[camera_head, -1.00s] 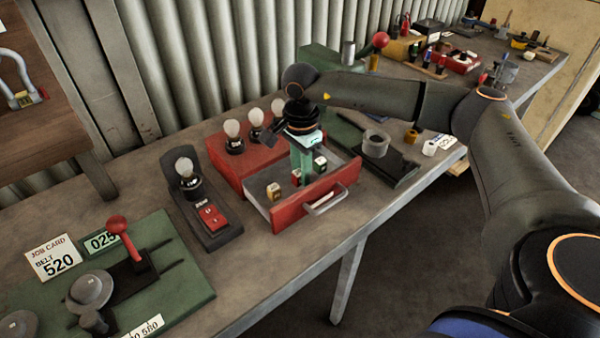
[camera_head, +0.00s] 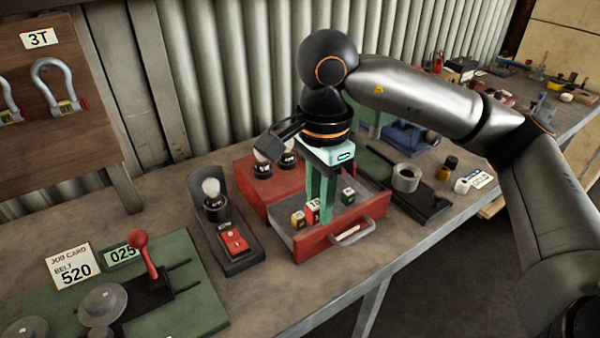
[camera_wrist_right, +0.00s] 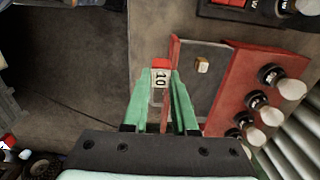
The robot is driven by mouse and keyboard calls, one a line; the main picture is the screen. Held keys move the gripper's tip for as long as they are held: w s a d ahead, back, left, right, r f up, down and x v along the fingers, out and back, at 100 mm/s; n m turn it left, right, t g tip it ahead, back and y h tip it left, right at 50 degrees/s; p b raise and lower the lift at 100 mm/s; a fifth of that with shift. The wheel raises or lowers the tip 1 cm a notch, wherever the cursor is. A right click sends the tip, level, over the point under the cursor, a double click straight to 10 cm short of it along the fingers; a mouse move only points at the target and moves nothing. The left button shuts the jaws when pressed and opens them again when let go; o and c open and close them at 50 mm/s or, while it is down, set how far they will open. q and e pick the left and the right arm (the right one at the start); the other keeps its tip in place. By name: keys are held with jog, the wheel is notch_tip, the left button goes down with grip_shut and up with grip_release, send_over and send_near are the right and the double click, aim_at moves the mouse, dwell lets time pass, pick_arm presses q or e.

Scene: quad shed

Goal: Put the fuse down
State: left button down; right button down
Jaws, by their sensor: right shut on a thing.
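My right gripper (camera_head: 320,207) points down over the open red drawer (camera_head: 334,238) and is shut on a fuse. The fuse (camera_wrist_right: 160,76) has a red end and a white label and sits between the green fingertips in the right wrist view. In the head view the fuse (camera_head: 313,210) shows low by the fingers, near the drawer's front wall; I cannot tell whether it touches the drawer floor. My left gripper is not in view.
The red box (camera_head: 262,188) behind the drawer carries several bulbs. A dark stand with a bulb and red block (camera_head: 234,240) is left of the drawer. A dark tray with a grey ring (camera_head: 406,178) is to the right. Bare bench lies in front.

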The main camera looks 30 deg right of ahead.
aim_at(311, 220)
jog(key=shift+s+a+r, duration=0.15)
jog(key=shift+s+a, duration=0.05)
jog(key=n, duration=0.2)
jog(key=f+n+p, duration=0.1)
jog(key=shift+w+a+f+n, duration=0.2)
jog(key=shift+n, duration=0.2)
jog(key=n, duration=0.1)
jog(key=f+n+p, duration=0.1)
jog(key=n, duration=0.1)
jog(key=f+n+p, duration=0.1)
jog(key=n, duration=0.1)
jog(key=shift+a+f, duration=0.2)
jog(key=shift+a, duration=0.05)
jog(key=shift+s+a+f+n+p, duration=0.25)
jog(key=shift+f+n, duration=0.35)
jog(key=shift+n, duration=0.8)
jog(key=shift+w+a+f+n+p, duration=0.15)
jog(key=shift+f+n+p, duration=0.35)
jog(key=shift+n, duration=0.9)
jog(key=shift+s+a+f+n+p, duration=0.15)
jog(key=shift+f+n, duration=0.55)
jog(key=shift+n, duration=0.7)
